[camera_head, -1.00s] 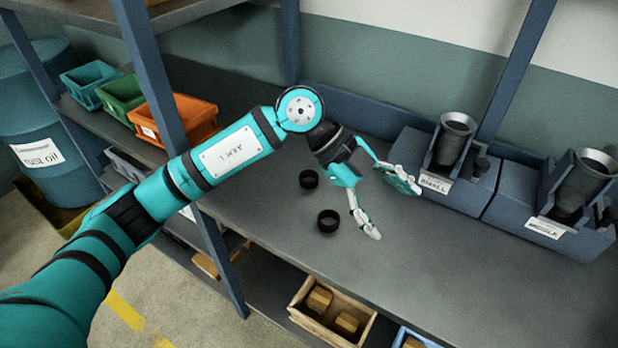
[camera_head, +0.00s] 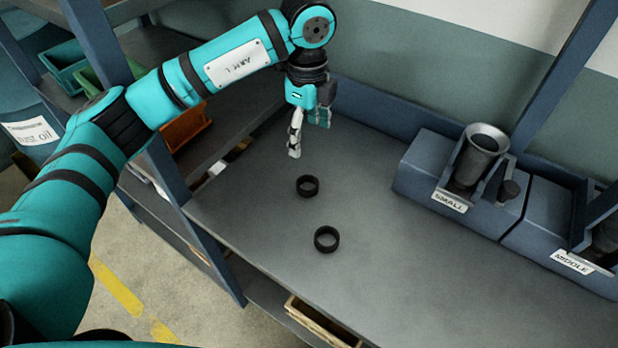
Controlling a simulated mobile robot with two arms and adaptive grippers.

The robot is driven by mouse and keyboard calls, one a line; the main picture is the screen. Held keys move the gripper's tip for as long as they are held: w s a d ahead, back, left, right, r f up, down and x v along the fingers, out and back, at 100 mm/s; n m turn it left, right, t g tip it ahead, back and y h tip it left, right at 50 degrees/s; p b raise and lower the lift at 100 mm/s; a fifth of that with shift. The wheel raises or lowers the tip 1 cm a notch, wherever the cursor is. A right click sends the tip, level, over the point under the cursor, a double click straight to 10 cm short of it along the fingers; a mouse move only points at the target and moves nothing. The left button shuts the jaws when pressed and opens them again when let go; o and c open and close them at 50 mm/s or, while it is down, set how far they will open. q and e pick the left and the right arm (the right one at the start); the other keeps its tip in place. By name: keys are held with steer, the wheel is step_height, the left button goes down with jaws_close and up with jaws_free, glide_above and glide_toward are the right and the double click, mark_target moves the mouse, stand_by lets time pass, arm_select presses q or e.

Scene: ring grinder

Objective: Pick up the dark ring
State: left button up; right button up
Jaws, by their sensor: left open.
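Two dark rings lie flat on the grey workbench. The far dark ring (camera_head: 307,195) is near the middle of the bench. The near dark ring (camera_head: 327,250) lies closer to the front edge and looks slightly larger. My left gripper (camera_head: 308,140) is open and empty, fingers pointing down, above the bench behind the far ring and apart from it. It is seen partly side-on, so one finger overlaps the other. My right gripper is not in view.
The workbench (camera_head: 400,265) is clear around the rings. A grinder labelled SMALL (camera_head: 425,165) and one labelled MIDDLE (camera_head: 545,215) stand at the back right. A shelf post (camera_head: 185,200) rises at the left, with an orange bin (camera_head: 186,128) behind it. A wooden crate (camera_head: 315,322) sits below the front edge.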

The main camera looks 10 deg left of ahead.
arm_select(q)
steer(key=p, duration=0.1)
glide_toward(307, 189)
steer(key=shift+d+f+p, duration=0.1)
steer(key=shift+f+p, duration=0.3)
steer(key=shift+f, duration=0.65)
step_height(307, 189, down, 4)
steer(key=shift+r+p, duration=0.15)
steer(key=shift+p, duration=0.7)
steer(key=shift+f, duration=0.5)
steer(key=c, duration=1.4)
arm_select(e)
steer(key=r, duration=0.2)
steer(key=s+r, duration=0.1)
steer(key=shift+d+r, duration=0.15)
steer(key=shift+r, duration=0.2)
